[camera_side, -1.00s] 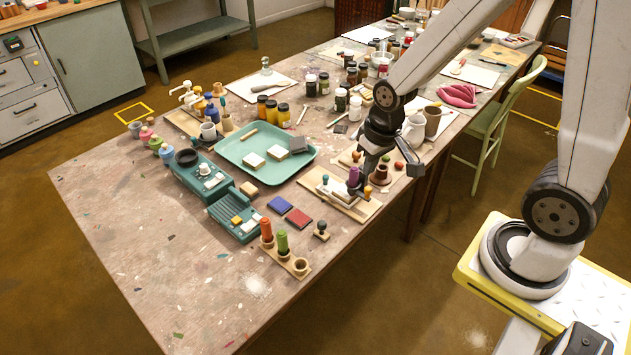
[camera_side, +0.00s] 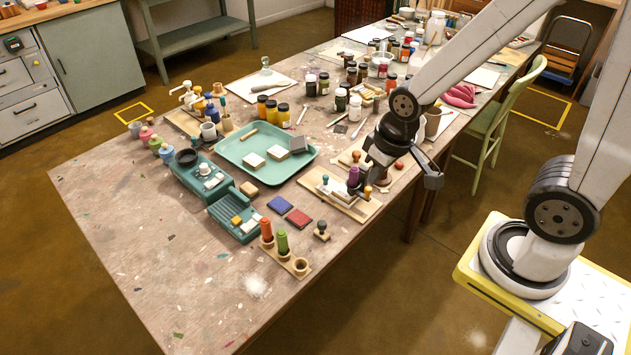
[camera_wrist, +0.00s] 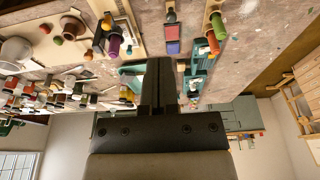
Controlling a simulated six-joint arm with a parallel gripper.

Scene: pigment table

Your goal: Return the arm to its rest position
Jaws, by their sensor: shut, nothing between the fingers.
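My gripper (camera_side: 433,181) hangs beside the table's right edge, over the wooden stamp board (camera_side: 352,208) side, tilted outward with its fingers shut and nothing held. In the wrist view the shut fingers (camera_wrist: 160,70) fill the middle and point up the picture. A purple-handled stamp (camera_side: 353,177) stands upright on the board just left of my gripper; it also shows in the wrist view (camera_wrist: 114,45).
The table (camera_side: 130,240) holds a teal tray (camera_side: 240,158), red (camera_side: 299,218) and blue (camera_side: 280,204) pads, and a rack with orange and green stamps (camera_side: 282,243). Jars and cups crowd the far end. A green chair (camera_side: 500,120) stands at right. Open floor lies between table and my base.

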